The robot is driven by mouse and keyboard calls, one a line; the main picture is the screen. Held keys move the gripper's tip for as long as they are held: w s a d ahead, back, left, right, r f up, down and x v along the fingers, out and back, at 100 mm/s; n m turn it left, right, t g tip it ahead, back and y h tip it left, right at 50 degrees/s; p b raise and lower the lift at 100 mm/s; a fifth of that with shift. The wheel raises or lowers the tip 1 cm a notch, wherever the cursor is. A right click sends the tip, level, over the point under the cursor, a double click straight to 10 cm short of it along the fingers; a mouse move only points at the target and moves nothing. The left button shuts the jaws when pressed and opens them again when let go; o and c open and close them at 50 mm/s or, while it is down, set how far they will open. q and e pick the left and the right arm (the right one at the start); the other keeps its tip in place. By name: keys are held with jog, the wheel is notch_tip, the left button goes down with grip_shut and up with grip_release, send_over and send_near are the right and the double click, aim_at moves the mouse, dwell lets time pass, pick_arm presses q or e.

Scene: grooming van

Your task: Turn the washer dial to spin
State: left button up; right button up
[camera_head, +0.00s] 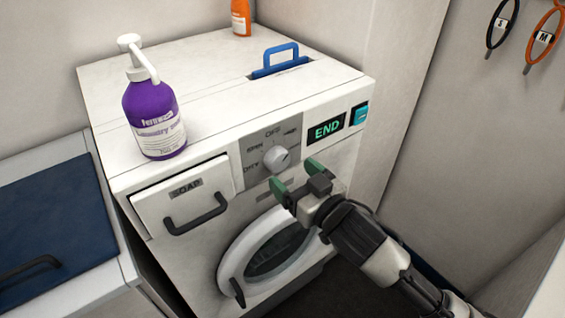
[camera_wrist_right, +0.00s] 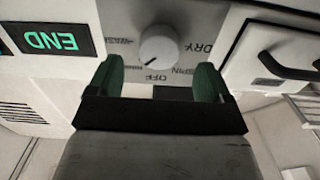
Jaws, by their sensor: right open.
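The washer (camera_head: 345,165) has a round white dial (camera_head: 276,158) on a grey panel on its front. The panel's labels include OFF above the dial and DRY to its lower left. In the right wrist view, which is upside down, the dial (camera_wrist_right: 158,46) lies just beyond the fingertips, with SPIN between DRY and OFF. My left gripper is out of view.
A lit END display (camera_head: 327,128) and a teal button (camera_head: 359,114) sit right of the dial. The SOAP drawer (camera_head: 182,195) is left, the round door (camera_head: 268,252) below. A purple pump bottle (camera_head: 153,115) and blue handle (camera_head: 281,56) are on top.

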aim_at(281, 164)
jog(key=shift+x, duration=2.1)
jog(key=shift+c, duration=0.4)
jog(key=c, duration=0.8)
jog(key=shift+c, duration=0.2)
jog(key=shift+p, duration=0.3)
